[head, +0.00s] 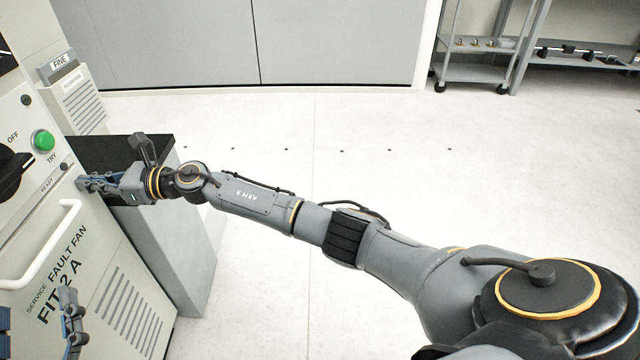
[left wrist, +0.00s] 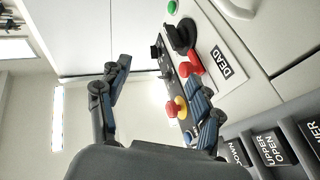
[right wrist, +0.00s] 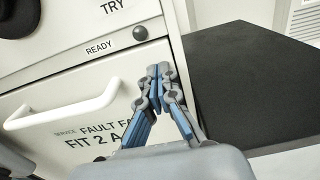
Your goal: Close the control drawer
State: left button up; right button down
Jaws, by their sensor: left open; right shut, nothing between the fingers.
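The drawer front (head: 100,290) is pale, lettered SERVICE FAULT FAN FIT 2 A, with a white bar handle (head: 45,245). It also shows in the right wrist view (right wrist: 60,145), with its handle (right wrist: 65,105) at left. I cannot tell whether it is fully flush with the cabinet. My right gripper (head: 82,183) is shut and empty, with its fingertips (right wrist: 160,72) at the front's upper right edge, right of the handle; contact is unclear. My left gripper (left wrist: 160,100) is open and empty; part of it shows at lower left in the head view (head: 70,318).
A panel with a green button (head: 43,140) and black knob (head: 12,165) is above the drawer. A black-topped grey block (head: 195,235) stands just right. A cart (head: 475,60) stands far back. The left wrist view shows red and yellow controls (left wrist: 177,107) near the left fingers.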

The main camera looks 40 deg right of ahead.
jog(key=shift+a+r, duration=0.1)
jog(key=shift+r, duration=0.2)
